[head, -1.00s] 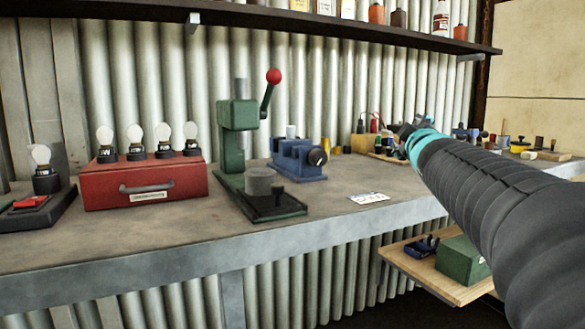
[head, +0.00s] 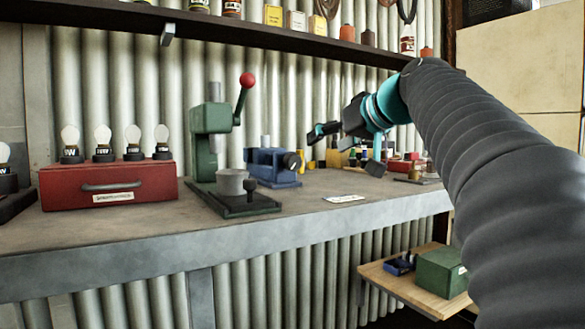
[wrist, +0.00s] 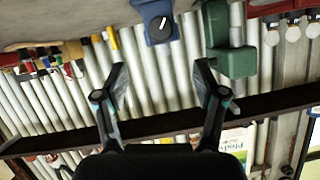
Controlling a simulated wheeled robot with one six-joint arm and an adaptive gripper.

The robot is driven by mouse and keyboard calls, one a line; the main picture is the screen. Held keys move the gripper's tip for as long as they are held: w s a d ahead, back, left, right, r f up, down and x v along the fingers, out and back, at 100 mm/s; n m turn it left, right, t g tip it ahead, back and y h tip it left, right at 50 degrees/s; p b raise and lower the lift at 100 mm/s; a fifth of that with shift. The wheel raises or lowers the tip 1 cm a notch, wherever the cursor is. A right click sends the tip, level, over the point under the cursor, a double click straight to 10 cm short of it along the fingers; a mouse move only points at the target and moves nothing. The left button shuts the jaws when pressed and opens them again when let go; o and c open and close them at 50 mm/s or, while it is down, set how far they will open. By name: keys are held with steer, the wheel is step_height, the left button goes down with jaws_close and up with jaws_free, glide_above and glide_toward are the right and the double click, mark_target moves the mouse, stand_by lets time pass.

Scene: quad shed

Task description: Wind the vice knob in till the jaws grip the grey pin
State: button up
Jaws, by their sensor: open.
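The blue vice (head: 270,170) stands on the bench right of the green press. Its round black knob (head: 292,161) faces the front right and has a pale mark, clear in the wrist view (wrist: 162,27). The grey pin (head: 266,141) sticks up at the top of the vice; I cannot tell how tightly the jaws hold it. My gripper (head: 347,150) is open and empty, right of the knob and apart from it. In the wrist view my spread fingers (wrist: 161,82) have the knob beyond them, at the top of the picture.
The green press (head: 212,145) with a red-balled lever stands close left of the vice. A red box (head: 108,185) with bulbs is further left. A white card (head: 344,198) lies in front on the bench. A dark shelf (head: 250,30) runs above. Small items crowd the bench's right.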

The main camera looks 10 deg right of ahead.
mark_target(296, 160)
steer(key=x, duration=1.3)
steer(key=shift+w+a+f, duration=0.15)
steer(key=shift+w+a, duration=0.1)
steer(key=shift+w, duration=0.05)
